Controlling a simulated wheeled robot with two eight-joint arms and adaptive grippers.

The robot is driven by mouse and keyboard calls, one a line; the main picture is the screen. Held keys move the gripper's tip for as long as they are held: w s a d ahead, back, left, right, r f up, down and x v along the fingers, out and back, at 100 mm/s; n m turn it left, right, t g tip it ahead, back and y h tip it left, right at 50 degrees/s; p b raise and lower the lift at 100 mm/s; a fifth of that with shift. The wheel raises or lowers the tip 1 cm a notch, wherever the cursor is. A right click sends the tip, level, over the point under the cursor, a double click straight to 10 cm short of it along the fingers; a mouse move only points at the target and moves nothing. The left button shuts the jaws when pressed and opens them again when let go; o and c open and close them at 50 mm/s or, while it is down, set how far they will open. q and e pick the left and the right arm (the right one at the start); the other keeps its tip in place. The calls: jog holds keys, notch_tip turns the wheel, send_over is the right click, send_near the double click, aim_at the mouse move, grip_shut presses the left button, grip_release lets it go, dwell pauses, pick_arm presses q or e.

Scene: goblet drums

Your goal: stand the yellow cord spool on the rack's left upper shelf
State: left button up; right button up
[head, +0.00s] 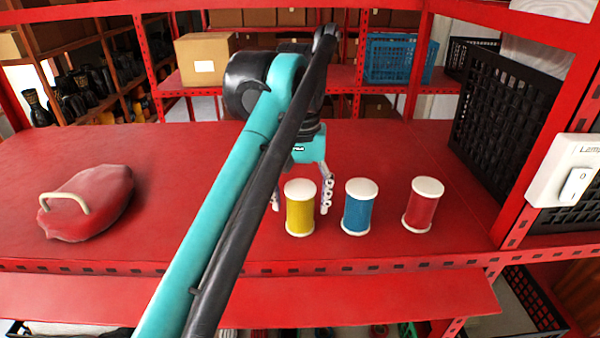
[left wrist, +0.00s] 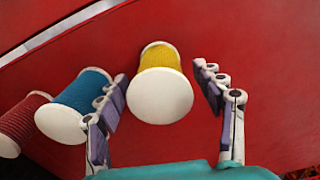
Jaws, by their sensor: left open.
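The yellow cord spool (head: 300,212) stands upright on the red shelf (head: 400,145), leftmost in a row of three spools. My left gripper (head: 300,195) is open at the yellow spool, with its fingers on either side. In the left wrist view the yellow spool (left wrist: 160,80) shows between the tips of the open fingers (left wrist: 165,95), with a gap on its right side. Its white end faces the camera. On the left side I cannot tell whether finger and spool touch. My right gripper is not in view.
A blue spool (head: 359,210) and a red spool (head: 422,206) stand to the right. A red bag with a pale handle (head: 88,203) lies at left. A black crate (head: 505,115) stands at right. A cardboard box (head: 205,60) and blue crate (head: 395,58) are behind. The shelf between bag and spools looks clear.

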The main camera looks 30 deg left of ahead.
pick_arm(q)
notch_tip(320, 180, up, 10)
jog(key=shift+r, duration=0.2)
